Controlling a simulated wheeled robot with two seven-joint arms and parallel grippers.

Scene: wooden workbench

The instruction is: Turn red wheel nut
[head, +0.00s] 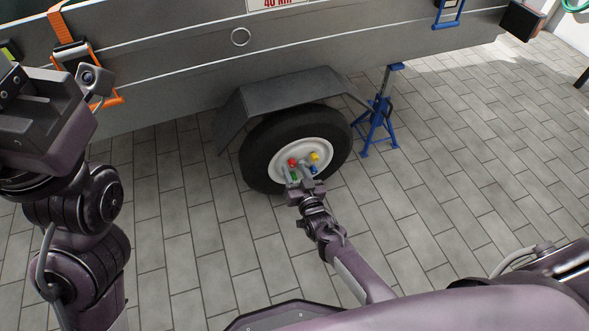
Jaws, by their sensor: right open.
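The trailer wheel (261,133) has a black tyre and a white rim. Several coloured nuts sit around its hub. The red wheel nut (292,162) is at the upper left, the yellow nut (314,157) at the upper right, the blue nut (313,170) at the lower right and the green nut (294,175) at the lower left. My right gripper (298,178) is open in front of the hub, just below the red nut. Whether it touches any nut cannot be told. My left gripper (84,84) is at the far left, away from the wheel; its fingers are not clear.
The grey trailer side (180,65) runs across the top, with a mudguard (285,90) over the wheel. A blue jack stand (377,125) stands right of the wheel. An orange strap (61,27) hangs at upper left. The paved floor (450,170) at right is mostly clear.

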